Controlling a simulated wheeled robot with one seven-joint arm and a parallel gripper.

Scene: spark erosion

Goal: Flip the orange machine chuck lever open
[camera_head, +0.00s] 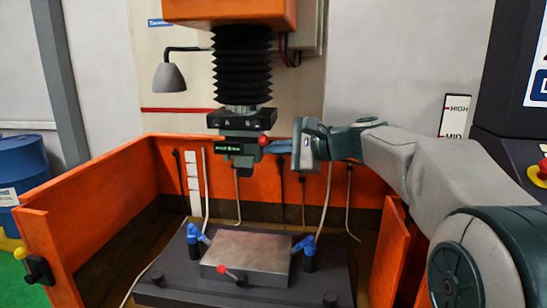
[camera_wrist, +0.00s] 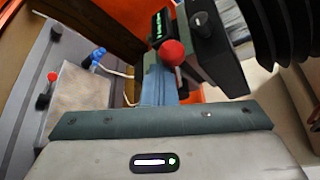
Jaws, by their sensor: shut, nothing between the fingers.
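The orange machine's chuck (camera_head: 238,147) hangs below a black bellows, with a small green display on its front. Its lever ends in a red ball (camera_head: 263,141) on the chuck's right side. The ball also shows large in the wrist view (camera_wrist: 173,52). My gripper (camera_head: 276,146) reaches in from the right, with its blue fingers shut and empty. The fingertips are close to the red ball; I cannot tell whether they touch it. In the wrist view the fingers (camera_wrist: 160,85) point toward the chuck, and the ball overlaps their right side. The lever's shaft is mostly hidden.
Below stands a dark table with a metal block (camera_head: 250,258), blue clamps (camera_head: 304,243) and another red-knobbed lever (camera_head: 223,269). Orange tank walls (camera_head: 95,185) surround it. A grey lamp (camera_head: 170,77) hangs left of the bellows. Cables rise behind the table.

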